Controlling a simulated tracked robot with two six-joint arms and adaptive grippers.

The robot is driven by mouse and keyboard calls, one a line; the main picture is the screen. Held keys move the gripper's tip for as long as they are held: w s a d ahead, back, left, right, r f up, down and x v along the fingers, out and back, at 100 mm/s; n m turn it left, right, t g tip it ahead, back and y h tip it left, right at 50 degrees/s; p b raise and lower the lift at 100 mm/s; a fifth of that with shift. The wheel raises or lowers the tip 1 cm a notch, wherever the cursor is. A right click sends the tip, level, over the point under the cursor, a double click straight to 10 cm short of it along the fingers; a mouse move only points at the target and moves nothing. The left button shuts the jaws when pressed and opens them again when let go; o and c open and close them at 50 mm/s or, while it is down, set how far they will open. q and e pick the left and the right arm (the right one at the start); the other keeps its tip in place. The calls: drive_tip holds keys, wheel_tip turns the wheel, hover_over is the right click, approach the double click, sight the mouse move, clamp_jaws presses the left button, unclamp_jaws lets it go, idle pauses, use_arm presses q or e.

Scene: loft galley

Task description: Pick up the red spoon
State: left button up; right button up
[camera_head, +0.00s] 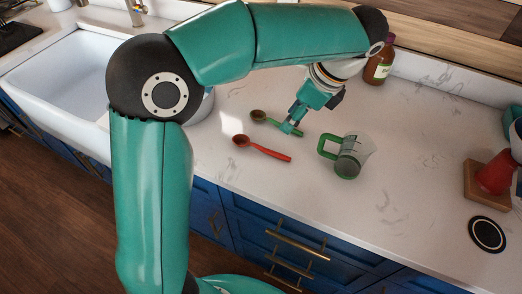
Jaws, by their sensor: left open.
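The red spoon (264,149) lies on the pale counter, its bowl to the left and its handle pointing right and slightly toward the front. My left gripper (292,127) is open and points down, just behind the red spoon's handle in the picture. It is apart from the red spoon and overlaps the handle end of a green spoon (262,117) in this view. Whether it touches the green spoon I cannot tell. My right gripper is not in view.
A clear measuring jug (349,163) with a green handle stands right of the red spoon. A brown bottle (379,66) stands at the back. A black round coaster (487,234) and a red item on a wooden stand (478,187) are at the right. A white sink (70,85) is at the left.

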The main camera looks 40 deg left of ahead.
use_arm(q)
hover_over(268, 149)
drive_tip(key=d, duration=0.2)
drive_tip(key=f, duration=0.7)
drive_tip(key=shift+w+d+f, duration=0.1)
drive_tip(key=shift+w+f, duration=0.1)
drive_tip(key=shift+w, duration=0.15)
drive_tip(key=shift+x, duration=2.9)
drive_tip(key=shift+d+f, duration=0.15)
drive_tip(key=shift+c, duration=0.2)
clamp_jaws()
